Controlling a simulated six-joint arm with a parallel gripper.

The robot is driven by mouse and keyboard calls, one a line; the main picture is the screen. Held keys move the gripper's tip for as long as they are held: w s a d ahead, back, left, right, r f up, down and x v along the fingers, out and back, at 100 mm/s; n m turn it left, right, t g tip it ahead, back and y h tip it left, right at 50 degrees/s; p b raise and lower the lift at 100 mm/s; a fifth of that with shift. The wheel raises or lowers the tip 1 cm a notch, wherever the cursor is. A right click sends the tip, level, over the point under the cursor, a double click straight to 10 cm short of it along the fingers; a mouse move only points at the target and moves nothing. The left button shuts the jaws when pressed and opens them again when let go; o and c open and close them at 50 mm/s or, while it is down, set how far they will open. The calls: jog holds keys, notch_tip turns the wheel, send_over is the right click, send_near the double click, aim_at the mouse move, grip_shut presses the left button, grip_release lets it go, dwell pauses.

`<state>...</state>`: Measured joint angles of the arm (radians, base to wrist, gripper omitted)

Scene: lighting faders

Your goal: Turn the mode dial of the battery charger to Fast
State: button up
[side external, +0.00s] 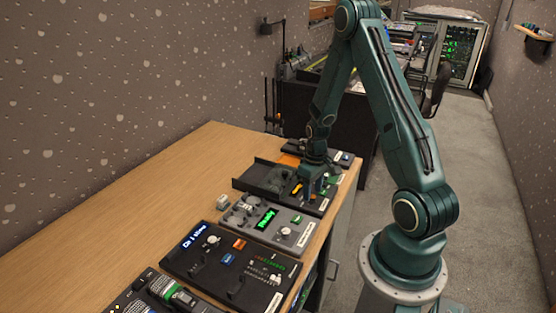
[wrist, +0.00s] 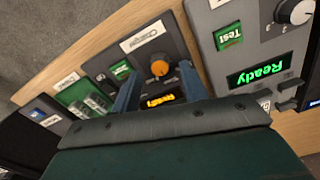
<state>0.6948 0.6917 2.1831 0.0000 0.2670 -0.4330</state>
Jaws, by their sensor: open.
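The battery charger appears to be the dark panel (wrist: 165,35) with a white name label (wrist: 146,38) whose print is upside down and hard to read. Its orange round dial (wrist: 159,68) stands beside a small lit amber display (wrist: 160,99). The dial's setting and any mode marks are too small to read. My gripper (wrist: 158,84) is open, with one blue finger on each side of the dial and display; I cannot tell whether either touches. In the side external view my gripper (side external: 316,184) is low over the dark panel (side external: 272,182), hiding part of it.
A grey unit (side external: 268,219) with a green "Ready" display sits next to it; the display also shows in the wrist view (wrist: 258,70). A black panel (side external: 230,262) lies nearer the camera. The wooden tabletop (side external: 160,195) is clear at left.

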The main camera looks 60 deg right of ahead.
jog(key=shift+f, duration=1)
grip_shut()
jog(key=shift+m, duration=0.4)
jog(key=m, duration=1.1)
